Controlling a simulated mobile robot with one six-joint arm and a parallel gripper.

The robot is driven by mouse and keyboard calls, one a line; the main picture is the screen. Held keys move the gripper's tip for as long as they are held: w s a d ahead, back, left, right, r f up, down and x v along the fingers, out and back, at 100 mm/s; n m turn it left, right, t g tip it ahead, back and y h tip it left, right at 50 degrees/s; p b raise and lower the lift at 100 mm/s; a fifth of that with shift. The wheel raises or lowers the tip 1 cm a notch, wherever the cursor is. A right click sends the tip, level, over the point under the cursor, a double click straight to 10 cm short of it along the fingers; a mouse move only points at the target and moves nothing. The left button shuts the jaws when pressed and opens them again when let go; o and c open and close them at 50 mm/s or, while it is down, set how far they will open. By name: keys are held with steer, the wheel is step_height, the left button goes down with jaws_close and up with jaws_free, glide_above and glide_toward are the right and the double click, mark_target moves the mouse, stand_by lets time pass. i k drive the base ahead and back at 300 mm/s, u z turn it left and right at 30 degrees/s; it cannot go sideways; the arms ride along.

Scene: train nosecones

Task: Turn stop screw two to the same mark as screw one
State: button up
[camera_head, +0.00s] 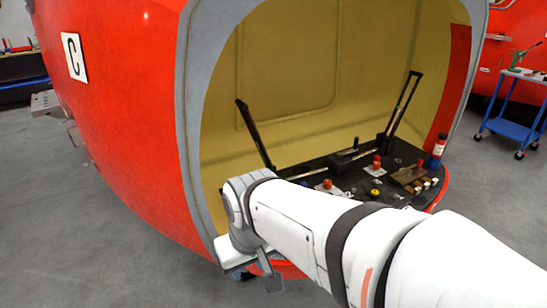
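A black panel (350,170) lies inside the open red nosecone (130,110). Two small red-topped parts, one near the arm (327,184) and one farther right (376,161), stand on pale plates on it. They may be the stop screws; I cannot tell which is one or two, and their marks are too small to read. My gripper (268,274) hangs at the end of my white arm, low at the nosecone's front edge, left of the panel and apart from both red-topped parts. Its fingers are too unclear to show an opening. My arm hides the panel's near side.
Two black levers, one left (254,132) and one right (405,104), rise from the panel. A yellow knob (375,193), a brown block (408,175) and a dark red-capped bottle (437,152) are at the right. A blue cart (515,128) stands beyond.

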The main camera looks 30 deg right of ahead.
mark_target(327, 185)
steer(key=u, duration=0.4)
steer(key=k, duration=1.15)
steer(key=u, duration=0.05)
steer(key=i, duration=0.9)
steer(key=z, duration=1.25)
steer(key=i, duration=0.95)
steer(key=z, duration=0.55)
steer(key=k, duration=0.85)
steer(key=z, duration=0.2)
steer(key=i, duration=0.9)
steer(key=u, duration=0.05)
